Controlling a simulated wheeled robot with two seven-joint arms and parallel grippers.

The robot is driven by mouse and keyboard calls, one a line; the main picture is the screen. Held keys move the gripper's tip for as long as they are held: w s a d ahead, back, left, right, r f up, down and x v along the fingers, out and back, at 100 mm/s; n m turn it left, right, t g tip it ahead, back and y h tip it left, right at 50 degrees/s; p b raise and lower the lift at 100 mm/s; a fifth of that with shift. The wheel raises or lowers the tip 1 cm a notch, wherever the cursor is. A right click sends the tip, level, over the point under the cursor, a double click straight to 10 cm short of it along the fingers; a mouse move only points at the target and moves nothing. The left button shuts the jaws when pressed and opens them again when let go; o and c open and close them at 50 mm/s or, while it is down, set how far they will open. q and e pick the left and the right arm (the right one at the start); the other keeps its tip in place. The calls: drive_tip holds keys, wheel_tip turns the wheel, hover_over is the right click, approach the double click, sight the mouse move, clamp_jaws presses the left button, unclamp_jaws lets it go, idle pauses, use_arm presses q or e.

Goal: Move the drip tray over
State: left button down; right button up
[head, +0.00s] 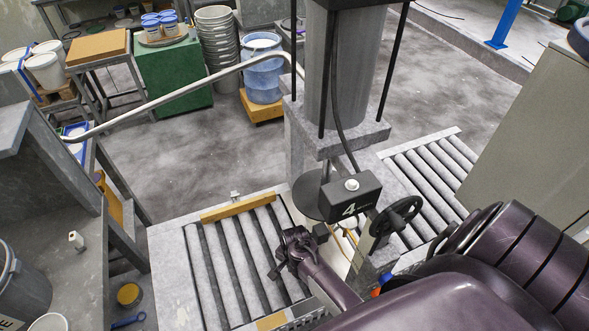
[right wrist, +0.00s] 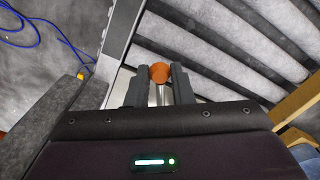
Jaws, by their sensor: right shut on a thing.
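My right gripper (head: 291,254) reaches in from the right above the right edge of the left roller bed. In the right wrist view its two dark fingers (right wrist: 160,88) are closed on an orange knob (right wrist: 160,72) on a short metal rod. In the head view the knob is hidden by the gripper. My left gripper is not in view.
The left roller bed (head: 213,268) carries a wooden bar (head: 240,207) across its far end. The control box (head: 349,199) and black handwheel (head: 397,222) stand close right of the gripper. The press column (head: 338,70) rises behind. A blue hose (right wrist: 50,35) lies on the floor.

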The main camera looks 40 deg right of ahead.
drive_tip(key=shift+s, duration=0.15)
drive_tip(key=s+p, duration=0.1)
drive_tip(key=s+d+p, duration=0.1)
drive_tip(key=s, duration=0.1)
drive_tip(key=shift+s+d, duration=0.15)
drive_tip(key=shift+d, duration=0.05)
drive_tip(key=shift+s+p, duration=0.1)
drive_tip(key=shift+p, duration=0.2)
drive_tip(key=shift+s+d+p, duration=0.75)
drive_tip(key=shift+s+d, duration=0.35)
drive_tip(key=shift+s, duration=0.1)
drive_tip(key=shift+s+d, duration=0.15)
drive_tip(key=shift+s, duration=0.05)
drive_tip(key=shift+d, duration=0.1)
